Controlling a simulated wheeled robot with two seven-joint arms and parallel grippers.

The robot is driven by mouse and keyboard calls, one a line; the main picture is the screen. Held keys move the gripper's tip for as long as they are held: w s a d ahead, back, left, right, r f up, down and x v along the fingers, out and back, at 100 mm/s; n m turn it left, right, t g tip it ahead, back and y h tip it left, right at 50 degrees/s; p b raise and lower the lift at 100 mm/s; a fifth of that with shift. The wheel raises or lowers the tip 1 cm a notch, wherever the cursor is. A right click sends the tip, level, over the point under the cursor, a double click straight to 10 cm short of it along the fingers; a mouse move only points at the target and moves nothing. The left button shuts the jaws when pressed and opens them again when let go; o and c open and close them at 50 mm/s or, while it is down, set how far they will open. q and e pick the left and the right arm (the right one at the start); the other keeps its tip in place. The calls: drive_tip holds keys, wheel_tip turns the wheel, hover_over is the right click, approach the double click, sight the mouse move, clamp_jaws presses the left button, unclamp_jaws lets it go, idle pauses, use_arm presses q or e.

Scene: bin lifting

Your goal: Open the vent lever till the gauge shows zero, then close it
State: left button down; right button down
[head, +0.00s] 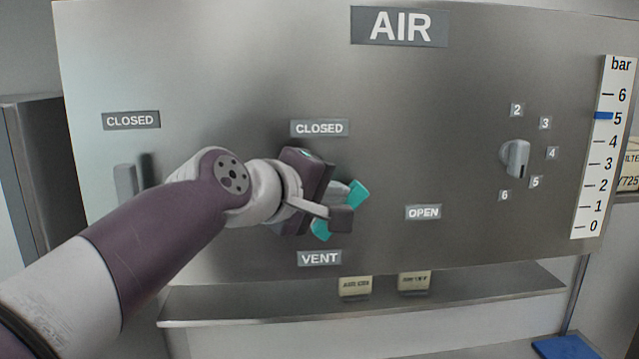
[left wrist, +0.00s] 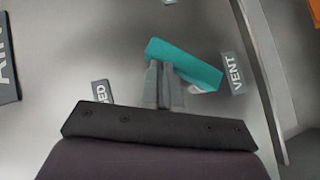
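The vent lever (head: 358,192) is a teal bar on the grey panel. It tilts up and to the right, between the upper CLOSED label (head: 320,128) and the OPEN label (head: 423,212). My left gripper (head: 340,190) is at the lever and covers its middle in the head view. In the left wrist view the grey fingertips (left wrist: 160,66) are close together and overlap the edge of the teal lever (left wrist: 195,64). They look shut with nothing between them; contact is unclear. The gauge (head: 586,190) has its blue marker (head: 603,116) at 5 bar. My right gripper is not in view.
A shelf (head: 450,301) runs below the panel.

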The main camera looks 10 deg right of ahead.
use_arm(q)
drive_tip(key=shift+w+d+f, duration=0.1)
drive_tip(key=shift+d+f, duration=0.15)
drive_tip(key=shift+d, duration=0.45)
drive_tip(key=shift+w+d+f, duration=0.1)
drive_tip(key=shift+d+f, duration=0.15)
drive_tip(key=shift+d, duration=0.45)
drive_tip(key=shift+d+f+b, duration=0.45)
drive_tip(key=shift+d+f, duration=0.4)
drive_tip(key=shift+d, duration=0.1)
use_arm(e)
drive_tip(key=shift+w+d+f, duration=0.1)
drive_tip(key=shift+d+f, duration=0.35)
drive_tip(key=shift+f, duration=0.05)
